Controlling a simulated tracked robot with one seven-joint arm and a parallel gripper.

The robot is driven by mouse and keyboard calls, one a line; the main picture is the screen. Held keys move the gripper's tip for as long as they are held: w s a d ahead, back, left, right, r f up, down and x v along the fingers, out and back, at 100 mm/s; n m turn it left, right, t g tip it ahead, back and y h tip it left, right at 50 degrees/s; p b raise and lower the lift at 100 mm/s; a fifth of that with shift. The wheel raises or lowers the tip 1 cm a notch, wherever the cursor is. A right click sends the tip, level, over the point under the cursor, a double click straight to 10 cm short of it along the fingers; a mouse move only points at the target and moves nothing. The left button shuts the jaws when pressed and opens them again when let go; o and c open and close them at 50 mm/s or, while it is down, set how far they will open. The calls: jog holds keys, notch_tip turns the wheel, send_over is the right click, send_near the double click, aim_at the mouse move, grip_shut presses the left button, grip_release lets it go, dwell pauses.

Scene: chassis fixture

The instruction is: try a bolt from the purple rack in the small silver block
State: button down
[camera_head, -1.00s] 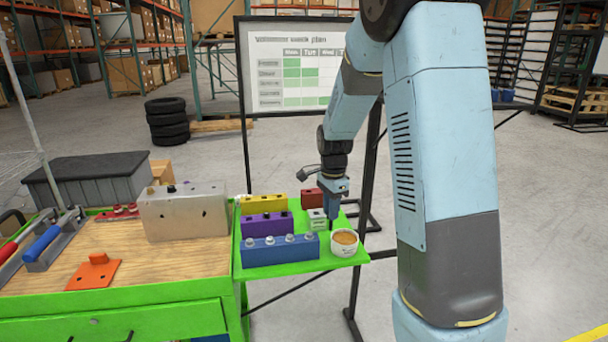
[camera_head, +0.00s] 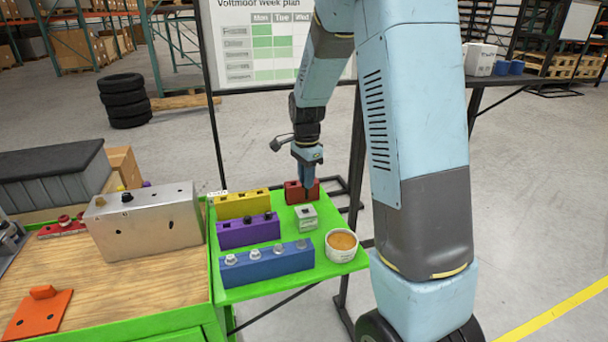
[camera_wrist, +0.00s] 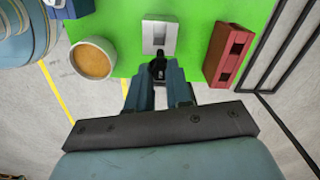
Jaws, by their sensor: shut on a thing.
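The purple rack (camera_head: 249,234) stands on the green side shelf, with a black bolt (camera_head: 268,216) at its right end. The small silver block (camera_head: 306,217) sits right of it; in the wrist view the block (camera_wrist: 151,38) has a dark square hole on top. My gripper (camera_wrist: 159,76) is shut on a black bolt (camera_wrist: 159,68), seen just off the block's near edge in the wrist view. The bolt's tip is hard to make out.
A yellow rack (camera_head: 241,206) and a blue rack (camera_head: 265,264) with several silver bolts flank the purple rack. A white tub (camera_head: 341,247) with orange contents stands at the front right. A large metal block (camera_head: 145,225) is on the wooden bench.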

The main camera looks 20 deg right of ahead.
jog(key=shift+a+f, duration=0.1)
jog(key=shift+f, duration=1.7)
jog(key=shift+s+a, duration=0.1)
jog(key=shift+f, duration=0.15)
jog(key=shift+f, duration=2.45)
jog(key=c, duration=0.9)
grip_release()
jog(key=shift+c, duration=0.2)
